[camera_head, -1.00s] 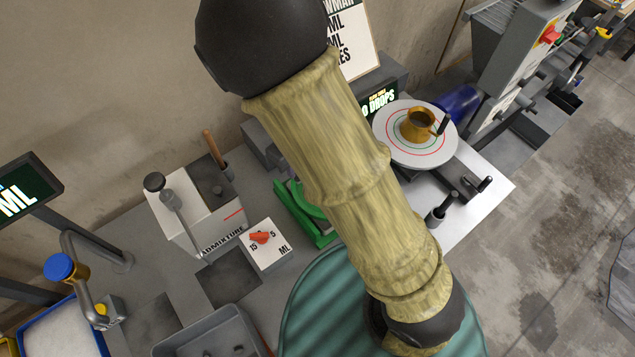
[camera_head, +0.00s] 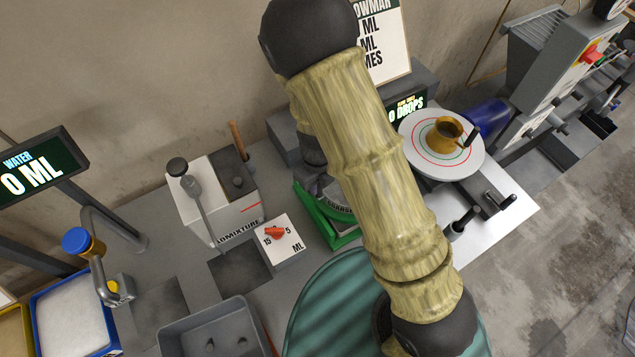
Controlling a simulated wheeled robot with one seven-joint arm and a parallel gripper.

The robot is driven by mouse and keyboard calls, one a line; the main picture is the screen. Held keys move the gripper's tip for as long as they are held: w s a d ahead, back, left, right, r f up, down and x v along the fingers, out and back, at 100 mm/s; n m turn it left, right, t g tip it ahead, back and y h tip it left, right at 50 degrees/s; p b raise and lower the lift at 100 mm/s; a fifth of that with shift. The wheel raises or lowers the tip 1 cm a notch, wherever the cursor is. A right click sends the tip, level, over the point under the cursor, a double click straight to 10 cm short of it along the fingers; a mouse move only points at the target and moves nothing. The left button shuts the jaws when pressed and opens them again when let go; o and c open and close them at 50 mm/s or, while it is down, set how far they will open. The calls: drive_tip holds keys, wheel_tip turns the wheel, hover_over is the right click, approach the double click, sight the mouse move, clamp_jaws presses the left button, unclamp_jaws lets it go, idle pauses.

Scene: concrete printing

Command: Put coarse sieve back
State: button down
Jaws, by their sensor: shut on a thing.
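A grey piece lettered "COARSE" (camera_head: 342,209), the coarse sieve as far as I can tell, shows at the green frame (camera_head: 345,240) on the bench. My forearm hides most of it. My gripper (camera_head: 322,188) is only partly visible, dark grey, beside my forearm and right at this piece. It is shut on the sieve; its fingertips are mostly hidden. I cannot tell whether the sieve rests in the green frame or hangs just above it.
The admixture dispenser (camera_head: 215,200) and its dial block (camera_head: 278,240) stand left of the green frame. A round flow table (camera_head: 415,160) with a brass cup (camera_head: 445,133) stands right. A grey tub (camera_head: 210,325) and a teal ribbed drum (camera_head: 320,310) are in front.

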drive_tip(key=shift+f, duration=0.1)
drive_tip(key=c, duration=1.3)
unclamp_jaws()
drive_tip(key=shift+c, duration=0.2)
wheel_tip(320, 180, up, 12)
drive_tip(key=shift+r+p, duration=0.2)
drive_tip(key=shift+p, duration=0.5)
